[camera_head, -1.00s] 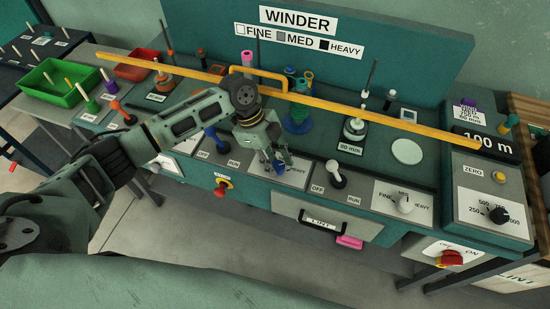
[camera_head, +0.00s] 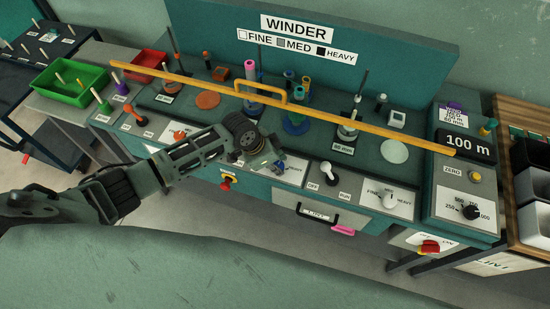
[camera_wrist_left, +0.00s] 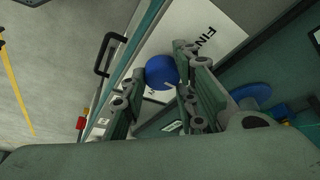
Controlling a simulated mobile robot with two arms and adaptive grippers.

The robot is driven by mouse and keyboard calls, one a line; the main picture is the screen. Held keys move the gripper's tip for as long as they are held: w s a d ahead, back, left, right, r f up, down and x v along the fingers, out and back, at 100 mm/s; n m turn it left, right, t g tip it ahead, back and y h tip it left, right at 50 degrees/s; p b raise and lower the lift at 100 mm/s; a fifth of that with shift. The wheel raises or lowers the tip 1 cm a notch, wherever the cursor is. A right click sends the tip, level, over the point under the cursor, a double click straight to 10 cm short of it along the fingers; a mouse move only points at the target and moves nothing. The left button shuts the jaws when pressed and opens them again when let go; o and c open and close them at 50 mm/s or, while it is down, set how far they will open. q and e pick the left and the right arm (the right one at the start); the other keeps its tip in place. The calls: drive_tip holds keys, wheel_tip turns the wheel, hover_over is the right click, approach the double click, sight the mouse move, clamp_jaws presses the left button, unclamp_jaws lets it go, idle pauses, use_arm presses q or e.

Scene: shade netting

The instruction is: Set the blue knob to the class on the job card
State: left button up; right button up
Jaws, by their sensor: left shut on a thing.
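The blue knob (camera_wrist_left: 162,70) sits between the two fingers of my left gripper (camera_wrist_left: 158,92) in the left wrist view. The gripper is shut on it. A white plate (camera_wrist_left: 208,35) with letters starting "FIN" lies behind the knob. In the head view my left gripper (camera_head: 272,166) is at the front panel of the winder and hides most of the knob. The word HEAVY shows just right of it. The knob's pointer is hidden. My right gripper is not in view.
A yellow bar with a handle (camera_head: 262,92) crosses above the bench. To the right are a white lever (camera_head: 327,173), a white FINE/MED/HEAVY knob (camera_head: 388,201) and a black dial (camera_head: 471,211).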

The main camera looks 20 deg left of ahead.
use_arm(q)
drive_tip(key=shift+s+d+f+n+p, duration=0.2)
drive_tip(key=shift+s+d+n+p, duration=0.1)
drive_tip(key=shift+s+n+p, duration=0.15)
drive_tip(key=o, duration=1)
drive_tip(key=shift+d, duration=0.1)
drive_tip(key=shift+r, duration=0.1)
drive_tip(key=shift+w+a+r, duration=0.1)
drive_tip(key=shift+w+a, duration=0.1)
drive_tip(key=shift+w, duration=0.05)
drive_tip(key=shift+s+a+r+t, duration=0.15)
drive_tip(key=shift+r+t, duration=0.15)
drive_tip(key=shift+r, duration=0.25)
drive_tip(key=v, duration=1)
drive_tip(key=shift+r, duration=0.4)
drive_tip(key=shift+s, duration=0.1)
